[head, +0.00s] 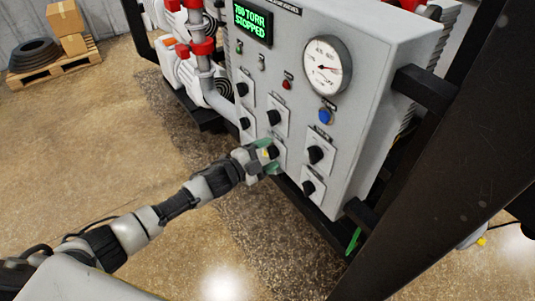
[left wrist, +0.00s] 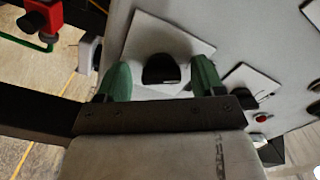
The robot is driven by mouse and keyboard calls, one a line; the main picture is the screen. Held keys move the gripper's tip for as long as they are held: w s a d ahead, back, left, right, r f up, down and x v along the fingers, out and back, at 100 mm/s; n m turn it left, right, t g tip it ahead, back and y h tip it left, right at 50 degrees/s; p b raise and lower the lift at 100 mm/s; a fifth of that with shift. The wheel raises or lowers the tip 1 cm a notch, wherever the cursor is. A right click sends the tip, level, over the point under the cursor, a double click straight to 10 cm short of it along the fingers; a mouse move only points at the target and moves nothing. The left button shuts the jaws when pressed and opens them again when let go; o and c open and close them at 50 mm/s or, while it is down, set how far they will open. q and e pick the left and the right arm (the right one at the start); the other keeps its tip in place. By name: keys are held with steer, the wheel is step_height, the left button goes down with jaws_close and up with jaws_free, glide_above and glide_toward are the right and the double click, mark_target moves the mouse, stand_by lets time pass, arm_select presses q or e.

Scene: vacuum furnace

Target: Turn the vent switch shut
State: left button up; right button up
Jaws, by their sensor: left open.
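The control panel (head: 385,55) carries several black rotary knobs on white plates; their labels are too small to read, so I cannot tell by text which is the vent switch. My left gripper (head: 267,155) is at the lower middle knob (head: 273,151), partly covering it and its plate. In the left wrist view, the green fingers are open, one on each side of this black knob (left wrist: 160,69), with gaps between them and the knob. The knob stands on a white square plate (left wrist: 188,43). My right gripper is not in view.
A pressure gauge (head: 327,66), a blue button (head: 325,117) and a green display reading "760 TORR STOPPED" (head: 252,20) are on the panel. A dark frame post (head: 440,150) stands at the right. Floor at the left is clear up to a pallet (head: 55,66) with boxes.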

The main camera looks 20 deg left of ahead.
arm_select(q)
steer(key=b+v, duration=0.3)
steer(key=v, duration=0.7)
steer(key=shift+s+a, duration=0.3)
